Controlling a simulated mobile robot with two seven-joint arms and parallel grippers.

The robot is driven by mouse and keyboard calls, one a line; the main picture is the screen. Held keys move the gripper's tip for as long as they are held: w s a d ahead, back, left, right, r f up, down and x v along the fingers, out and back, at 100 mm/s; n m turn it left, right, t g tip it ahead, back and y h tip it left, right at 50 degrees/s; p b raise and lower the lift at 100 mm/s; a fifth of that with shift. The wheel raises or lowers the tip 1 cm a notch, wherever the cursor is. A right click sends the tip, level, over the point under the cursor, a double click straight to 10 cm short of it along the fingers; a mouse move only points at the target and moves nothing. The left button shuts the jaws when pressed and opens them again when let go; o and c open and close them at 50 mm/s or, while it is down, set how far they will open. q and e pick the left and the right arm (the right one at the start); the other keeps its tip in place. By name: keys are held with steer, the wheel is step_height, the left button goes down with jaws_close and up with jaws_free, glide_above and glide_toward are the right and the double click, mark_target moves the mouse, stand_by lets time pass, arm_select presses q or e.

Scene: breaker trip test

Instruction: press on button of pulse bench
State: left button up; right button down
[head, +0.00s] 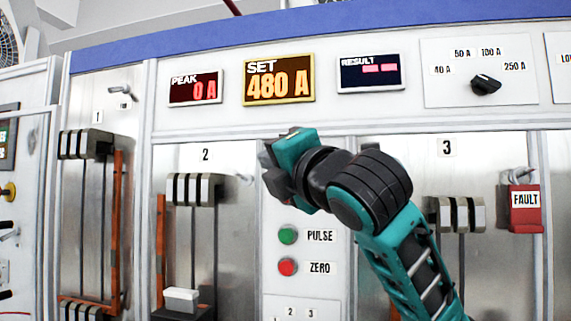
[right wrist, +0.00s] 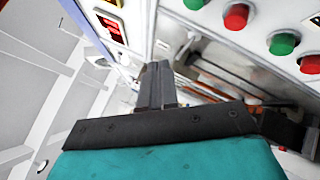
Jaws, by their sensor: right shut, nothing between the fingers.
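The pulse bench panel shows a green PULSE button (head: 288,235) above a red ZERO button (head: 287,267) in the head view. My right gripper (head: 270,165) is in front of the panel just above them, shut and empty, hiding the column there. In the right wrist view, its shut fingers (right wrist: 156,84) point at the bench. That view shows two green-and-red pairs: a green button (right wrist: 194,4), a red button (right wrist: 236,16), another green button (right wrist: 284,43) and another red button (right wrist: 310,64). The first pair is hidden in the head view. I cannot read an ON label. My left gripper is not in view.
Above are the PEAK display (head: 195,88) reading 0 A, the SET display (head: 278,80) reading 480 A, the RESULT display (head: 371,73) showing dashes, and a black selector knob (head: 486,84). Breaker bays flank the column. A red FAULT tag (head: 525,208) hangs at right.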

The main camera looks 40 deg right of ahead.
steer(key=w+d, duration=0.4)
steer(key=d, duration=0.1)
steer(key=shift+w+d, duration=0.15)
steer(key=shift+w, duration=0.1)
stand_by(1.9)
steer(key=shift+w+d, duration=0.25)
steer(key=shift+d, duration=0.1)
steer(key=shift+w+d, duration=0.35)
stand_by(0.9)
steer(key=shift+s+a, duration=0.6)
steer(key=shift+a, duration=0.1)
